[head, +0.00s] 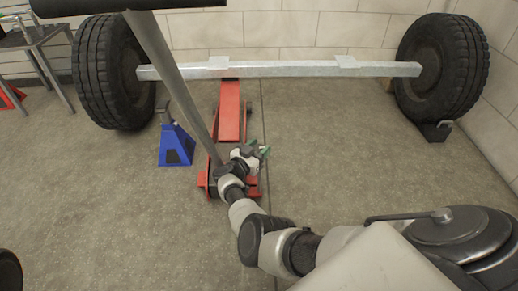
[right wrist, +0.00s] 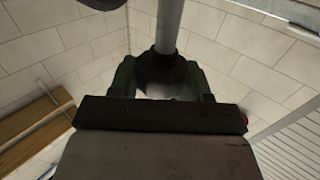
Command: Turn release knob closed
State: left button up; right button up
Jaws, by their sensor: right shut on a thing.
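A red floor jack (head: 229,115) stands on the floor under the axle, with a long grey handle (head: 172,72) tilted up to the upper left. The handle also shows as a pole in the right wrist view (right wrist: 168,25). My right gripper (head: 262,152) is low over the near end of the jack, right of the handle's foot. In the right wrist view its two dark green fingers stand either side of a dark rounded part by the pole. The gripper is shut on this part, seemingly the release knob; the fingers and gripper body largely hide it. My left gripper is out of view.
A grey axle beam (head: 290,69) spans two black tyres, left (head: 106,72) and right (head: 447,68). A blue jack stand (head: 176,146) is close left of the jack. A wheel chock (head: 437,131) sits by the right tyre. The floor right of the jack is clear.

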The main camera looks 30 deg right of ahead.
jog(key=o, duration=0.9)
